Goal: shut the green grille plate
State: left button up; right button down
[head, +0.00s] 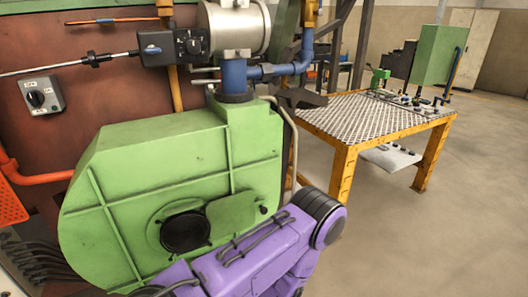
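The green grille plate (232,219) is a flat, rounded plate on the front of the large green housing (150,165). It lies to the right of a round dark opening (185,232) and leaves most of that opening uncovered. A purple arm of mine (265,255) crosses the bottom of the head view, in front of the housing's lower right part. It passes just below the plate, and I cannot tell whether it touches. Neither of my grippers can be made out.
A blue pipe (235,77) rises from the housing. A dark bracket-like shape (300,97) stands beside it. An orange-framed table (345,150) with a mesh top is at the right. A switch box (42,95) is on the left wall. The floor at right (450,240) is clear.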

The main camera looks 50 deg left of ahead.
aim_at(229, 216)
jog(key=u, duration=0.65)
jog(key=i, duration=0.9)
jog(key=u, duration=0.9)
